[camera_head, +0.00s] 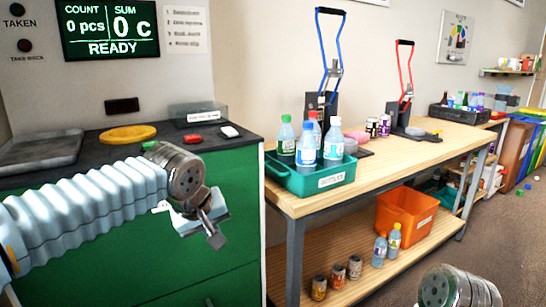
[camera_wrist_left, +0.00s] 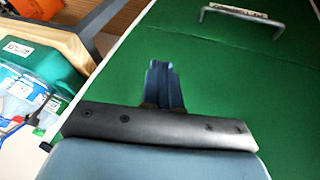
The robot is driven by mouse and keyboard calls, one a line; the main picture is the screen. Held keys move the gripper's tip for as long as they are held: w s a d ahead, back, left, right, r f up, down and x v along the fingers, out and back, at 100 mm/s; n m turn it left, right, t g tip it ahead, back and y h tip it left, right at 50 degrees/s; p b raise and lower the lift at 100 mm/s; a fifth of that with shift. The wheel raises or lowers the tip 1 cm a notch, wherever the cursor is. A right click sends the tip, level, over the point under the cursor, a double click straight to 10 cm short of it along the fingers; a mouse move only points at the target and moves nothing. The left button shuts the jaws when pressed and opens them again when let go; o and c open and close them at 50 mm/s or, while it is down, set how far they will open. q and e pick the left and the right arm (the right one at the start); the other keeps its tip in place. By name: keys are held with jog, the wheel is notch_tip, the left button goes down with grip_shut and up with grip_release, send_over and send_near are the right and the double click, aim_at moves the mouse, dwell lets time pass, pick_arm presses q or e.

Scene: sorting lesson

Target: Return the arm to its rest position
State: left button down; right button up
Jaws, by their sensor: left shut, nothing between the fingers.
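My left arm (camera_head: 90,210) comes in from the left, pale blue and ribbed, in front of the green cabinet (camera_head: 240,255). Its gripper (camera_head: 215,232) points down and right, shut and empty, apart from the cabinet front. The left wrist view shows its closed fingers (camera_wrist_left: 163,85) against the green cabinet front (camera_wrist_left: 235,75). Only a metal wrist part (camera_head: 455,288) of my right arm shows at the bottom right edge. My right gripper's fingers are out of the picture.
A wooden bench (camera_head: 400,165) stands right of the cabinet. It carries a teal crate (camera_head: 310,180) of bottles and two lever presses. An orange bin (camera_head: 405,212), bottles and cans sit on its lower shelf. A yellow disc (camera_head: 128,134) lies on the cabinet's dark top.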

pick_arm(q)
jog(key=s+d+f+m+g+h, duration=0.1)
jog(key=d+f+m+g, duration=0.1)
jog(key=f, duration=1.3)
jog(key=s+d+f+m+g+h, duration=0.1)
jog(key=d+f+g+h, duration=0.15)
jog(key=f, duration=1.25)
jog(key=s+a+f, duration=0.2)
jog(key=s+f, duration=1.7)
jog(key=f, duration=0.1)
jog(key=shift+a+f+g+y, duration=0.35)
jog(key=shift+a+f, duration=0.05)
